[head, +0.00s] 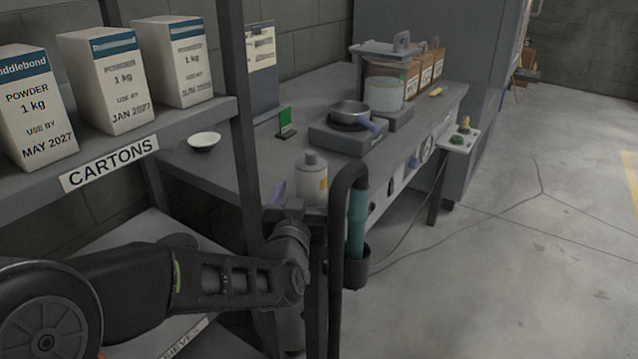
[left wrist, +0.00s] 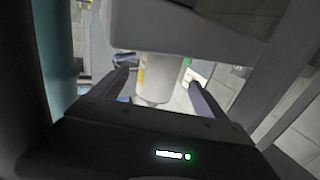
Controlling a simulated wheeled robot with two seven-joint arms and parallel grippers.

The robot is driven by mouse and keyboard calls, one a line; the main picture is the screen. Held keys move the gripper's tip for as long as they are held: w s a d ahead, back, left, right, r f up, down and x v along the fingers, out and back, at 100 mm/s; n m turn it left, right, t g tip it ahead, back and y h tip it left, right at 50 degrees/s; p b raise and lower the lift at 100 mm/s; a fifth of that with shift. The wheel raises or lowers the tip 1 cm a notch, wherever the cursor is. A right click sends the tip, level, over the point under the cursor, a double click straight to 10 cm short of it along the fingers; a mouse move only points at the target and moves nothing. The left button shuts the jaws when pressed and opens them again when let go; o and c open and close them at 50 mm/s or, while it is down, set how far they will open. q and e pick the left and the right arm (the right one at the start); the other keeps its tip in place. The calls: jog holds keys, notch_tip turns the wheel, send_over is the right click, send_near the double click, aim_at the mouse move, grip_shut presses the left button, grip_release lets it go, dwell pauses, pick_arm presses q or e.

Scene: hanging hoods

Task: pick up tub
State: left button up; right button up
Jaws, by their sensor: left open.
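A white tub-like container (head: 312,182) with a narrower cap and a yellow label stands near the front edge of the grey bench in the head view. My left gripper (head: 297,198) is close in front of it. In the left wrist view the open fingers (left wrist: 160,82) point toward the white container (left wrist: 153,68), which shows between them. I cannot tell whether they touch it. A second, translucent tub (head: 383,94) stands farther back on a grey unit. My right gripper is not in view.
A shelf rack (head: 215,115) with several powder cartons stands at left, its post close to my left arm. A black curved bar (head: 338,250) stands right of my gripper.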

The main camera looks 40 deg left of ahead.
pick_arm(q)
jog(key=shift+s+d+r, duration=0.1)
jog(key=shift+s+r, duration=0.05)
jog(key=shift+s, duration=0.05)
jog(key=shift+x, duration=1.35)
jog(key=shift+w, duration=0.1)
jog(key=x, duration=0.5)
jog(key=shift+b, duration=0.35)
jog(key=shift+c, duration=0.3)
jog(key=c, duration=1.1)
